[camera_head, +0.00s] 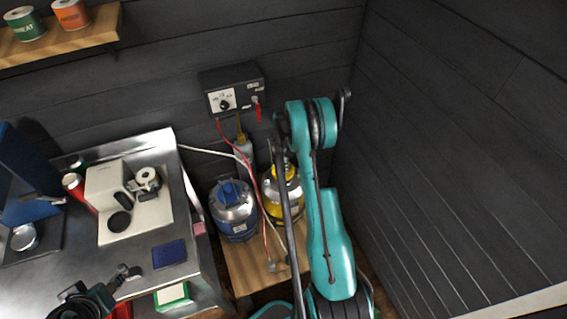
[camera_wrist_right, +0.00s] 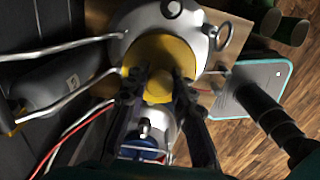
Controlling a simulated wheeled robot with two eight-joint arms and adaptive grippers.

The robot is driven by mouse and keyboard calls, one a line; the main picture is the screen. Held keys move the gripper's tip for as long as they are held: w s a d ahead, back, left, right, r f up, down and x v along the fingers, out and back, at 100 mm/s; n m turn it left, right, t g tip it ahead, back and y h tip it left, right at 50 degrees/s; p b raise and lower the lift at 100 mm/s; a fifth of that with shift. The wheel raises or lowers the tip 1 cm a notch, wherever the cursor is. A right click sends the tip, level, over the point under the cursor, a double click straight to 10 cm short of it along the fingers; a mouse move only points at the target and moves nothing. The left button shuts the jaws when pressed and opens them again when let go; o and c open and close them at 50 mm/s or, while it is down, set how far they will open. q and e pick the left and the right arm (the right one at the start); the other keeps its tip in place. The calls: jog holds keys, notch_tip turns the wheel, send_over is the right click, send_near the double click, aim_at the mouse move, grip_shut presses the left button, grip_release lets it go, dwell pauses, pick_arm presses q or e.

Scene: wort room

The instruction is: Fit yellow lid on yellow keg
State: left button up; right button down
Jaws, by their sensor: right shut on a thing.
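The yellow keg (camera_head: 284,200) is a metal keg with a yellow band, standing on a low wooden stand beside a blue keg (camera_head: 234,212). My right arm partly hides it in the head view. In the right wrist view, the yellow lid (camera_wrist_right: 168,50) is a round disc over the top of the silver keg (camera_wrist_right: 140,20). My right gripper (camera_wrist_right: 158,88) is shut on the yellow lid's near part. I cannot tell whether the lid is seated or just above the keg. My left gripper (camera_head: 128,273) is over the steel table, away from the kegs; its opening is unclear.
Red and white hoses (camera_head: 246,165) hang from a wall control box (camera_head: 232,88) and run close to the kegs. The steel table (camera_head: 205,270) at left holds a white machine (camera_head: 115,190) and a dark blue pad (camera_head: 169,254). Dark walls close in behind and right.

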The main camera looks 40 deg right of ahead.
jog(key=shift+f, duration=0.3)
jog(key=shift+f, duration=0.15)
jog(key=shift+f+b, duration=0.2)
jog(key=shift+b, duration=0.35)
jog(key=shift+b, duration=0.35)
dwell(0.6)
jog(key=shift+f, duration=0.25)
jog(key=shift+f+b, duration=0.35)
jog(key=shift+b, duration=0.25)
jog(key=shift+f+b, duration=0.7)
jog(key=shift+b, duration=0.15)
jog(key=shift+b, duration=0.35)
dwell(0.7)
